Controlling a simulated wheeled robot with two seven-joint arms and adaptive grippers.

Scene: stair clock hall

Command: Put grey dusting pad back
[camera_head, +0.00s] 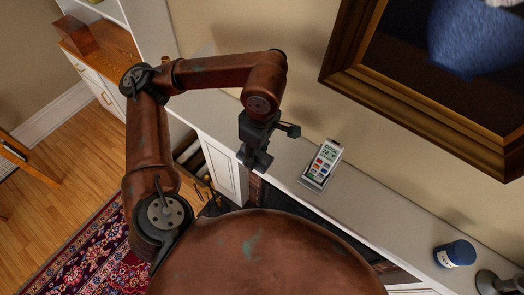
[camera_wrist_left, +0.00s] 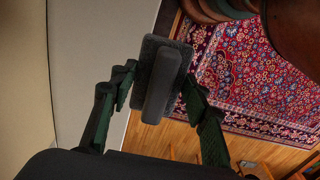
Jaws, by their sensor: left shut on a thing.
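My left gripper (camera_head: 262,146) hangs over the white ledge at mid-picture in the head view. It is shut on the grey dusting pad (camera_head: 254,161), a dark block at its lower end. In the left wrist view the grey pad (camera_wrist_left: 163,80), with a raised bar along its middle, sits between the two green-black fingers of my left gripper (camera_wrist_left: 158,82). The pad is by the ledge's edge in that view; whether it touches the ledge I cannot tell. My right gripper is in neither view.
A blue jar (camera_head: 455,254) is further right. A framed picture (camera_head: 400,95) hangs above. Below are a patterned rug (camera_head: 88,262) and wood floor.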

